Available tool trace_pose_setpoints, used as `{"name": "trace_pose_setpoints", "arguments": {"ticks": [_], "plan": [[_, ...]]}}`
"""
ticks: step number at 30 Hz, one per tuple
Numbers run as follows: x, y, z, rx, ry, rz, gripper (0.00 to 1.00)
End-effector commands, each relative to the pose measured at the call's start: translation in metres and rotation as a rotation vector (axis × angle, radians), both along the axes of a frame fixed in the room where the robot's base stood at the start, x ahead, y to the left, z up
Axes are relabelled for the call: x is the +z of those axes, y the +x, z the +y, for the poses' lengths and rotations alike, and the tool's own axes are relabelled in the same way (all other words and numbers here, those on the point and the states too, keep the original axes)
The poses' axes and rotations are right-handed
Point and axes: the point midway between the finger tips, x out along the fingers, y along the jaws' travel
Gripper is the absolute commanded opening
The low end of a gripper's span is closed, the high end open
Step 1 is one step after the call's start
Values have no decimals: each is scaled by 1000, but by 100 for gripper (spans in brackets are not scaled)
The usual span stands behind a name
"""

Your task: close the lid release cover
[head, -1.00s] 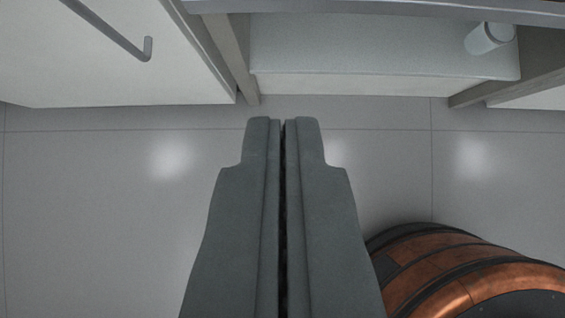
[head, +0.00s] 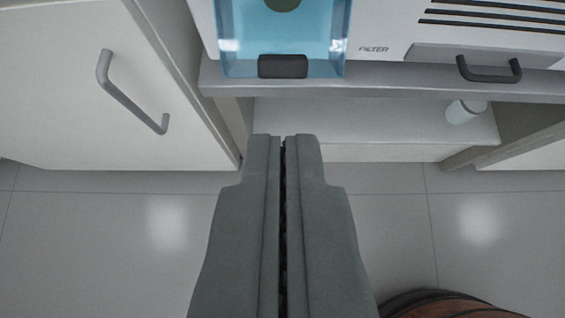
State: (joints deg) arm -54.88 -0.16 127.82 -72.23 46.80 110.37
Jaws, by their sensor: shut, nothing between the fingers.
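A clear blue cover (head: 240,40) shows at the top middle of the view, on the front of a white machine (head: 385,25). A dark block (head: 282,66) sits at the cover's lower edge, and part of a dark round thing (head: 283,4) shows behind it, cut by the top edge. I cannot tell how far the cover stands open. My gripper (head: 284,140) is shut and empty. It is in the middle of the view, below the cover and apart from it.
A grey counter edge (head: 400,88) runs under the machine. A drawer marked FILTER has a dark handle (head: 489,70). A cabinet door (head: 50,80) with a grey handle (head: 130,95) is at left. A white cylinder (head: 465,111) lies on the shelf below.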

Motion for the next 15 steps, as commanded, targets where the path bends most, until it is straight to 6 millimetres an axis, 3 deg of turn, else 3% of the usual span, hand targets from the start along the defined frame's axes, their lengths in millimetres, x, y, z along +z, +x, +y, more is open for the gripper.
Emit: {"name": "trace_pose_setpoints", "arguments": {"ticks": [9,15], "plan": [[-34,45,-4,-1,-2,3,0],[-48,64,-5,-1,0,2,0]]}}
